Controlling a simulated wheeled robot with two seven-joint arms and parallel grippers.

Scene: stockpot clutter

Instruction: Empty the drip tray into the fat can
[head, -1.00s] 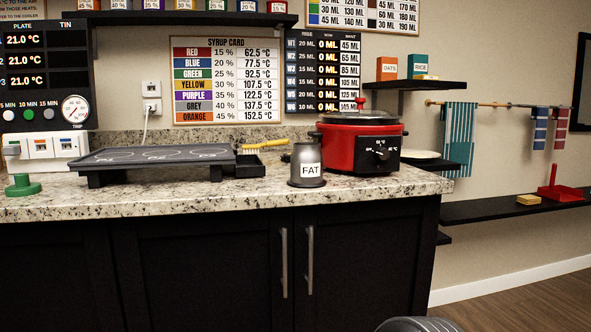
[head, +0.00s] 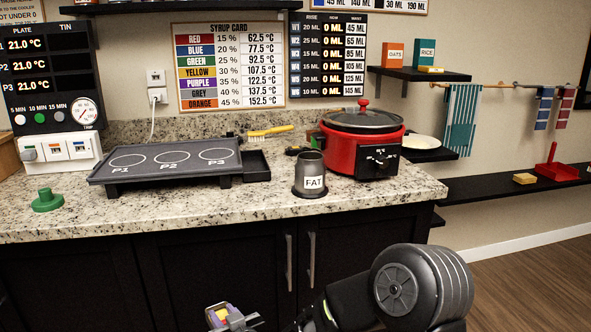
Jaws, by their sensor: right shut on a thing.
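The drip tray (head: 257,167), a small black open box, sits on the counter at the right end of the dark griddle (head: 165,160). Its contents cannot be made out. The fat can (head: 310,172), a grey metal cup labelled FAT, stands upright on the counter, right of the tray and apart from it. My right gripper (head: 222,316) is at the bottom edge, below and in front of the counter, well away from both. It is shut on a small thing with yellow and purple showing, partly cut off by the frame. My left gripper is out of view.
A red cooker (head: 345,152) with a dark lid stands just right of the can. A yellow brush (head: 270,130) lies behind the tray. A green knob-like piece (head: 46,201) stands at the left front. The front strip of the counter (head: 190,211) is clear.

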